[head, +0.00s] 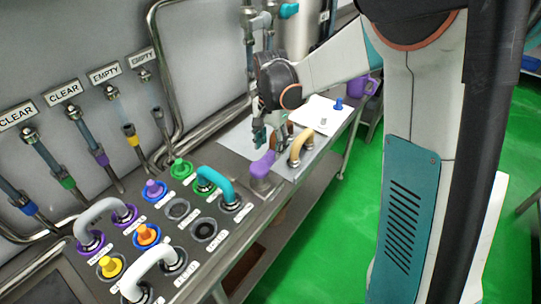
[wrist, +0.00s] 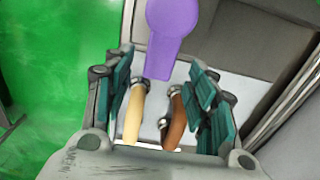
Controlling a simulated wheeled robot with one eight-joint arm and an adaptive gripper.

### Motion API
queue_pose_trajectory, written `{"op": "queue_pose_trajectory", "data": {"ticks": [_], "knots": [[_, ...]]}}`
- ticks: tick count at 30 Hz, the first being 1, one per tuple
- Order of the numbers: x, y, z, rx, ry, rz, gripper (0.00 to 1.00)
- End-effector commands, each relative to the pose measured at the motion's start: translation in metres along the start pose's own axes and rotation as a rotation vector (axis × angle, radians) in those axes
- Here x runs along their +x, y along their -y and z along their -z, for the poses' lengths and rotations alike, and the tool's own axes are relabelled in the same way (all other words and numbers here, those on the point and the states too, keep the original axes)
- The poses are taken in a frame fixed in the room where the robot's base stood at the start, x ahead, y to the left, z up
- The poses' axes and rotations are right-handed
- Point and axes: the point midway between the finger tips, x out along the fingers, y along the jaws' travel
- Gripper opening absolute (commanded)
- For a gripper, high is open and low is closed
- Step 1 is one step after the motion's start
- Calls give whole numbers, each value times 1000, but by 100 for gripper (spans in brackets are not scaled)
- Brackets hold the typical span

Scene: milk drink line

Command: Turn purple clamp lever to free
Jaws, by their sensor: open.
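The purple clamp lever (head: 262,164) stands up from a grey base at the far end of the panel in the head view. In the wrist view the lever (wrist: 172,38) is at the top middle, just beyond the fingertips. My gripper (head: 268,138) is open just behind the lever in the head view. In the wrist view my gripper (wrist: 161,62) has its teal pads spread wide to either side. The lever's narrow end lies roughly between the fingertip lines. I cannot tell whether anything touches it.
A teal U-shaped hose (head: 216,182) and several coloured plugs fill the panel. A purple jug (head: 366,86) stands farther back.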

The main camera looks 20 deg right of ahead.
Motion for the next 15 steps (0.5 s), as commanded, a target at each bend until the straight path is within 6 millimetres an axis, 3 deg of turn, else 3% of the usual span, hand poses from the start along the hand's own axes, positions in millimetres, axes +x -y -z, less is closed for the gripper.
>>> {"op": "queue_pose_trajectory", "data": {"ticks": [6, 15], "knots": [[29, 0, 0, 0, 0, 0, 52], [37, 0, 0, 0, 0, 0, 52]]}}
